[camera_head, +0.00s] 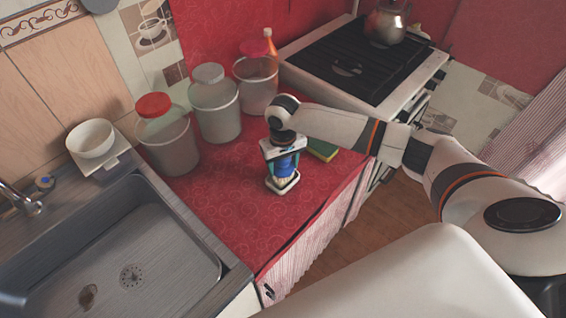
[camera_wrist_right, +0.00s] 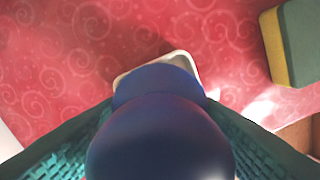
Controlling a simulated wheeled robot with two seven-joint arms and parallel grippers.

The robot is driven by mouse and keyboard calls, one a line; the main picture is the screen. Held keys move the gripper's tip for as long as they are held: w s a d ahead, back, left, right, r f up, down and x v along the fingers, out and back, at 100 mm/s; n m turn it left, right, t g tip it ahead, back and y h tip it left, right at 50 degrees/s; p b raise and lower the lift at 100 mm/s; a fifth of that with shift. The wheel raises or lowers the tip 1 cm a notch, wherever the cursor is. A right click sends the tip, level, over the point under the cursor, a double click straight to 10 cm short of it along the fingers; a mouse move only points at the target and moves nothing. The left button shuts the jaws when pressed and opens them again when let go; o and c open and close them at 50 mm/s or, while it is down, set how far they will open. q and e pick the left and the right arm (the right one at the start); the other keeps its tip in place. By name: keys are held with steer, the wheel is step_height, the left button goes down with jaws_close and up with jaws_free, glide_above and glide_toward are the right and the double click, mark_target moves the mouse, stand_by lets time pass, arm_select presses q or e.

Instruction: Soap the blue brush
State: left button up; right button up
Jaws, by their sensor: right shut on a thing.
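The blue brush (camera_head: 285,166) is upright between the fingers of my right gripper (camera_head: 282,161), which is shut on it. Its pale bristles point down at a small white dish (camera_head: 284,189) on the red counter. I cannot tell whether the bristles touch what is in the dish. In the right wrist view the brush's round blue top (camera_wrist_right: 160,138) fills the space between the teal fingers, and the dish's pale rim (camera_wrist_right: 185,59) shows behind it. The brush hides the inside of the dish. My left gripper is not in view.
A green and yellow sponge (camera_head: 322,150) lies right of the gripper. Several clear canisters, one a red-lidded canister (camera_head: 170,145), stand behind. The sink (camera_head: 140,240), a white bowl (camera_head: 91,139) and the stove (camera_head: 350,65) flank the counter.

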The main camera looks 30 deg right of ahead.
steer(key=shift+s+f, duration=0.1)
steer(key=shift+f, duration=0.05)
stand_by(1.3)
steer(key=shift+p, duration=0.35)
step_height(320, 180, up, 7)
steer(key=p, duration=0.8)
steer(key=shift+p, duration=0.35)
